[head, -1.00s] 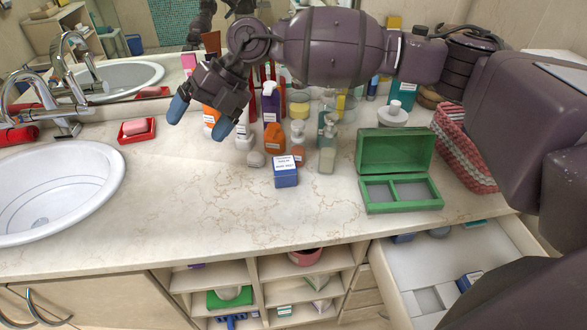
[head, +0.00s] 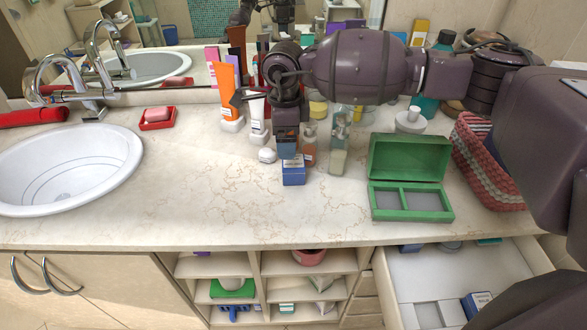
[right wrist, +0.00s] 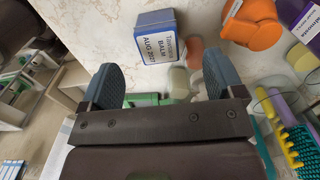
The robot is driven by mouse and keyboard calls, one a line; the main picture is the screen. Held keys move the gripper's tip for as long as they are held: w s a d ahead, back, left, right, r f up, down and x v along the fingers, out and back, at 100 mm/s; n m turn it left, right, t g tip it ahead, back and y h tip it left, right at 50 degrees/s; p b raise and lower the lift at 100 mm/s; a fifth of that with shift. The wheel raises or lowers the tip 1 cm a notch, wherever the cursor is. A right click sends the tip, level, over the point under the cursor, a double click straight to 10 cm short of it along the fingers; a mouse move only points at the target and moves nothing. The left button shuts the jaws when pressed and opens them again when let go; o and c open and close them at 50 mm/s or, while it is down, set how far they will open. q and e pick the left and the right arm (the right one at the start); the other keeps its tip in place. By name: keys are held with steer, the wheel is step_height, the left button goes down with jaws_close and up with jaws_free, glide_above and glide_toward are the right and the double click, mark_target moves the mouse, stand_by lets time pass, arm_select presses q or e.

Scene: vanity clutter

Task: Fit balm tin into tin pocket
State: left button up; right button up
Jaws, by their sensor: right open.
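The balm tin is a small blue box with a white label (head: 293,172), standing on the counter. In the right wrist view its label shows "BALM AUG 2027" on the blue box (right wrist: 157,38). My right gripper (head: 287,148) is just above and behind the tin in the head view. In the right wrist view its blue fingers (right wrist: 160,78) are apart and empty, and the tin lies beyond the fingertips. An open green case (head: 411,203) with two grey-floored pockets stands to the right; I cannot tell which is the tin pocket. My left gripper is not in view.
Bottles and tubes, including an orange tube (head: 229,92), crowd behind the tin. A soap bottle (head: 338,160) stands close to its right and a pale round item (head: 267,155) to its left. The counter in front is clear. An open drawer (head: 440,270) lies below.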

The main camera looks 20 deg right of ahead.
mark_target(288, 166)
steer(key=shift+s+d+f+p, duration=0.1)
steer(key=shift+s+f+p, duration=0.1)
steer(key=shift+f, duration=2)
steer(key=shift+s+f+p, duration=0.1)
steer(key=shift+f+p, duration=0.1)
steer(key=shift+f, duration=1.95)
steer(key=c, duration=1.1)
steer(key=shift+c, duration=0.2)
steer(key=shift+r, duration=0.15)
